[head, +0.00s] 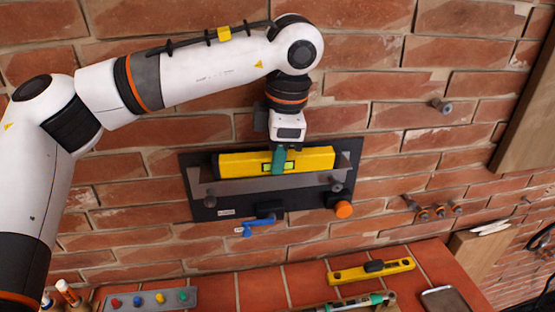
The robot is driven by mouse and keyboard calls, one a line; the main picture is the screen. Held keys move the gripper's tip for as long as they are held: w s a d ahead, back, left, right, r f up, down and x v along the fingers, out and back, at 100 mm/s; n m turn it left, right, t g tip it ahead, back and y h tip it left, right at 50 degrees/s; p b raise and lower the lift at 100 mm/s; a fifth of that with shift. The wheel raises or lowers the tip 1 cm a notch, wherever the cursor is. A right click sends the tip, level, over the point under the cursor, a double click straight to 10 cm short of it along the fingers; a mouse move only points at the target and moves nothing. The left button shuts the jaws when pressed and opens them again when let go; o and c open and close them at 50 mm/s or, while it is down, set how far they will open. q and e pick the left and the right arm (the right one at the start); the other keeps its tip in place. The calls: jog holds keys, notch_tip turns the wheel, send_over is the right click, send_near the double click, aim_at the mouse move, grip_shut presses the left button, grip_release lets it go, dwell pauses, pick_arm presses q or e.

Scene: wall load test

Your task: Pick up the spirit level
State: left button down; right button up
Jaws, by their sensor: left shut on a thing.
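The yellow spirit level (235,163) lies nearly horizontal in front of a dark plate (205,213) on the brick wall, along a grey strip. A green window shows near its middle. My left gripper (279,161) comes down from above and is shut on the level around its middle, with teal fingertips over its front. The fingers hide part of the level. I cannot tell whether the level still touches the strip. My right gripper is not in view.
An orange knob (343,209) and a blue lever (257,227) sit low at the plate. Below, a tiled ledge holds a smaller yellow bar (347,275), a grey strip with coloured knobs (148,299) and a phone-like slab (445,300). Bolts (441,106) stick out of the wall at right.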

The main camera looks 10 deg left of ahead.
pick_arm(q)
jog(key=shift+s+f, duration=0.1)
jog(key=shift+f, duration=0.25)
